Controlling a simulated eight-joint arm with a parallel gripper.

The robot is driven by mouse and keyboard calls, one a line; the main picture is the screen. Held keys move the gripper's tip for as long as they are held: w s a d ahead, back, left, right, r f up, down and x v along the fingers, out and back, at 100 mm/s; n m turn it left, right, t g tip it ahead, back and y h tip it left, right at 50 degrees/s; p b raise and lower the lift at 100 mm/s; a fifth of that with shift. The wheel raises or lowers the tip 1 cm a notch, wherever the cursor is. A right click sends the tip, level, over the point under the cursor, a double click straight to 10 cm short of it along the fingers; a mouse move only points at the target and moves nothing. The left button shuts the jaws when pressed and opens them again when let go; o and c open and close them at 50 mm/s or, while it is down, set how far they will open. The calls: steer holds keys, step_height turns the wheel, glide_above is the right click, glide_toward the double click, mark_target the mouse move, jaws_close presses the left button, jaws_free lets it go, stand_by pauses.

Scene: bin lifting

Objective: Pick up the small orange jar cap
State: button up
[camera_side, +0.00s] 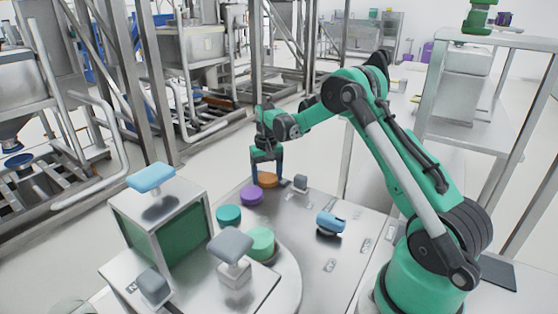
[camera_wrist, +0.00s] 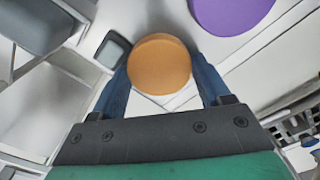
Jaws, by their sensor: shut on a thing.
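The small orange jar cap (camera_side: 267,180) is a flat round disc at the far end of the metal table in the side view. It also shows between the fingers in the wrist view (camera_wrist: 159,63). My gripper (camera_side: 266,174) points down over it, with its blue fingers on either side. In the wrist view my gripper (camera_wrist: 160,75) is shut on the cap. The side view does not show clearly whether the cap touches the table.
A purple cap (camera_side: 251,195) lies just left of the orange one. A teal cap (camera_side: 229,215), a light green cap (camera_side: 261,243), a small grey block (camera_side: 300,183) and a blue cylinder (camera_side: 331,222) are nearby. A metal box (camera_side: 150,222) stands at the left.

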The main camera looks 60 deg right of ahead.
step_height(320, 180, up, 19)
steer(key=n, duration=0.6)
glide_above(257, 224)
steer(key=f, duration=0.6)
steer(key=shift+w+d, duration=0.15)
steer(key=shift+w, duration=0.05)
steer(key=shift+s+f, duration=0.2)
steer(key=shift+f, duration=1.3)
steer(key=shift+f, duration=1)
